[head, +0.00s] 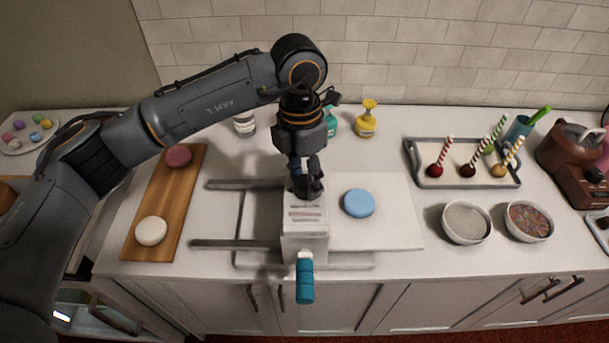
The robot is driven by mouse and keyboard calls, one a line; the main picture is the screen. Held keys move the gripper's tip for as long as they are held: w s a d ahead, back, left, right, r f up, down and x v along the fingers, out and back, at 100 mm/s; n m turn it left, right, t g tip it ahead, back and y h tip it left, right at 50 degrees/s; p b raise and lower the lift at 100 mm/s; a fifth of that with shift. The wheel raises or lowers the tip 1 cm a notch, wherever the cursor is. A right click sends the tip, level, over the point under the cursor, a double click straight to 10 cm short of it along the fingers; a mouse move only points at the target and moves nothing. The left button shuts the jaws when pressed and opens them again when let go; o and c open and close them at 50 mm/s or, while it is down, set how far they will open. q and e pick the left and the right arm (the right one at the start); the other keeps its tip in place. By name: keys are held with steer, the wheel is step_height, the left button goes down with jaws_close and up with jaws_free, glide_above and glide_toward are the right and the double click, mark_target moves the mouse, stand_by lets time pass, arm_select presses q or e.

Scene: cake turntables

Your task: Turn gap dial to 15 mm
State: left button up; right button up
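A white machine (305,235) like a dough sheeter stands at the counter's middle, with a teal handle (305,281) at its front. My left gripper (308,190) points down onto the rear top of the machine. Its fingers are dark and small here, and I cannot tell whether they are open or shut. The gap dial cannot be made out; the gripper covers the spot around its fingertips. Marks on the machine's top are too small to read. My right gripper is not in view.
A blue disc (359,203) lies on the white board (400,232) right of the machine. Metal rails (235,244) extend left. A wooden board (172,205) holds pink and white discs. Bottles, including a yellow one (366,122), stand behind. A cake-pop tray (429,180) and bowls (466,222) are right.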

mark_target(302, 178)
arm_select(q)
steer(key=shift+o, duration=0.8)
step_height(302, 178, up, 12)
steer(key=shift+w+a, duration=0.25)
steer(key=shift+w, duration=0.1)
steer(key=shift+f, duration=0.1)
